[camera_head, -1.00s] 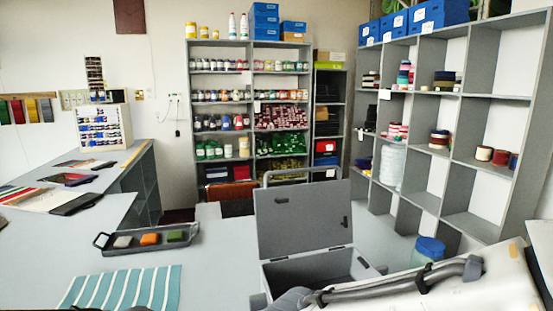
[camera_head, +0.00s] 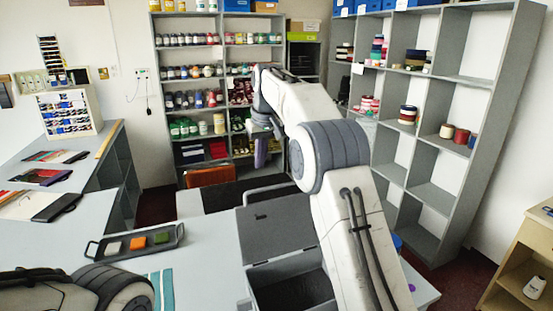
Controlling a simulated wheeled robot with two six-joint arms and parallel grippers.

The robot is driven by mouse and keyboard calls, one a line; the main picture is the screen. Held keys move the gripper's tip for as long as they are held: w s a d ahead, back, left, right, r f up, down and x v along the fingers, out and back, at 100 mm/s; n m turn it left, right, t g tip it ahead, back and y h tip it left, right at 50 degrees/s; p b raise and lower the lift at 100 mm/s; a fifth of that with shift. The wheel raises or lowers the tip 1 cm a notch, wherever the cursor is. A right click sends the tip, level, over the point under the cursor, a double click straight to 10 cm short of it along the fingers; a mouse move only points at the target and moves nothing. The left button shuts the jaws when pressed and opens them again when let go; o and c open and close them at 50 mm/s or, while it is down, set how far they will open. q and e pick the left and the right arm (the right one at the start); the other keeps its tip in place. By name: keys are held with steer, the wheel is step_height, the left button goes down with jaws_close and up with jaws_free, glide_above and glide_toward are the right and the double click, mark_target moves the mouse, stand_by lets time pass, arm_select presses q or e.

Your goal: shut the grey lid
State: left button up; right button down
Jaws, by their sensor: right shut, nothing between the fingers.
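The grey lid (camera_head: 272,232) stands open at the back of a grey box (camera_head: 287,293) on the counter. The open inside of the box shows below it. My right arm crosses in front and hides the right part of the lid and box. My right gripper (camera_head: 261,153) hangs downward beyond the lid's top edge, above it in the picture, and is shut and empty. It looks apart from the lid. My left arm shows at the bottom left, but its gripper is out of view.
A dark tray (camera_head: 173,245) with white, orange and green swatches lies left of the box. A teal striped cloth (camera_head: 168,290) is partly behind my left arm. An orange-brown chair back (camera_head: 210,176) stands beyond the counter. Shelves (camera_head: 440,160) rise behind and right.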

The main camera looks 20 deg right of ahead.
steer(key=w+d+r+p, duration=0.1)
steer(key=w+d+r, duration=0.1)
steer(key=d, duration=0.3)
arm_select(q)
step_height(320, 180, up, 4)
steer(key=shift+f+p, duration=0.1)
steer(key=shift+p, duration=0.8)
arm_select(e)
step_height(320, 180, down, 9)
steer(key=s, duration=0.1)
steer(key=shift+d+m, duration=0.2)
steer(key=shift+m, duration=0.2)
arm_select(q)
steer(key=shift+f, duration=0.1)
arm_select(e)
steer(key=shift+s+f, duration=0.1)
